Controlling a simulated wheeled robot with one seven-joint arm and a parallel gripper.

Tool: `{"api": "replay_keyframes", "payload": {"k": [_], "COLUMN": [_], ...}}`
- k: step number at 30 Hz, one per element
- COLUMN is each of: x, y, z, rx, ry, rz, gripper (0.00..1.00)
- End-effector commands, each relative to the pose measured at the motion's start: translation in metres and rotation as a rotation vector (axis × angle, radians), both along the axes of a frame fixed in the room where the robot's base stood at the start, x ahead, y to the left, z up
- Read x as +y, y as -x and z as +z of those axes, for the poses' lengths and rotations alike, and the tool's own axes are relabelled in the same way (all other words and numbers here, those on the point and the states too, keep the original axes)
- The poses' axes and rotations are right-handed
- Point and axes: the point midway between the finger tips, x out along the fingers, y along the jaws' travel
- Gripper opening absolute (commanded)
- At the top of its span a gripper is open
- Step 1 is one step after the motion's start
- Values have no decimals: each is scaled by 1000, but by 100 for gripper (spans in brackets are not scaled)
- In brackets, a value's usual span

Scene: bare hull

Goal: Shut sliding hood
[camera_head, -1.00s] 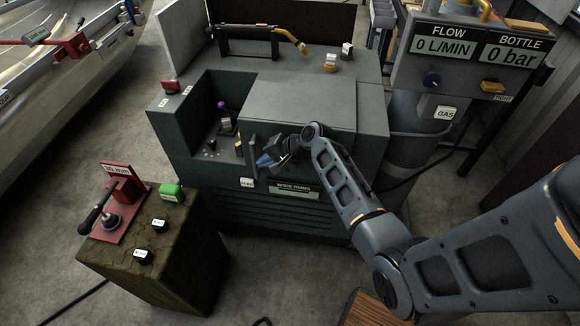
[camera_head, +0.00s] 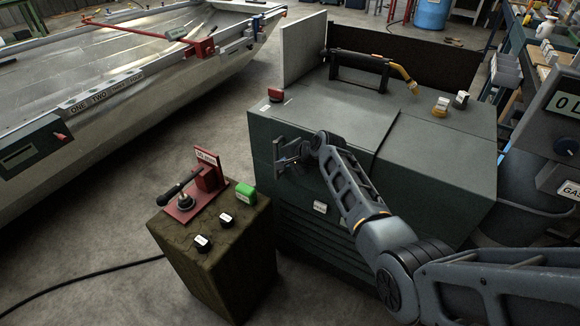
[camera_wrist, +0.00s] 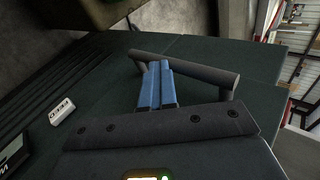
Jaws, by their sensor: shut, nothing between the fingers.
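The dark green sliding hood (camera_head: 325,118) lies across the left part of the welding machine's top, and the well seen earlier is covered. Its front bar handle (camera_head: 278,150) is at the left of the machine's front; in the wrist view the grey bar (camera_wrist: 205,75) runs across the middle. My gripper (camera_head: 288,158) is at this handle. In the wrist view my blue fingers (camera_wrist: 157,84) are together with nothing between them, their tips right beside the bar. Whether they touch it I cannot tell.
A torch (camera_head: 358,62) lies on the machine's top, with a red button (camera_head: 275,95) at its left. A mossy block (camera_head: 215,245) with a red lever fixture stands front left. A metal boat hull (camera_head: 130,65) is behind it. A gas panel (camera_head: 565,120) is at the right edge.

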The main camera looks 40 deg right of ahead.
Motion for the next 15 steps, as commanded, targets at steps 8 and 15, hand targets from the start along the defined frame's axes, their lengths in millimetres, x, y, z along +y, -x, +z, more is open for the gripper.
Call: {"api": "replay_keyframes", "payload": {"k": [8, 15], "x": [4, 4], "y": [-6, -2], "z": [4, 10], "rx": [-13, -16], "ry": [5, 5], "rz": [5, 7], "gripper": [0, 0]}}
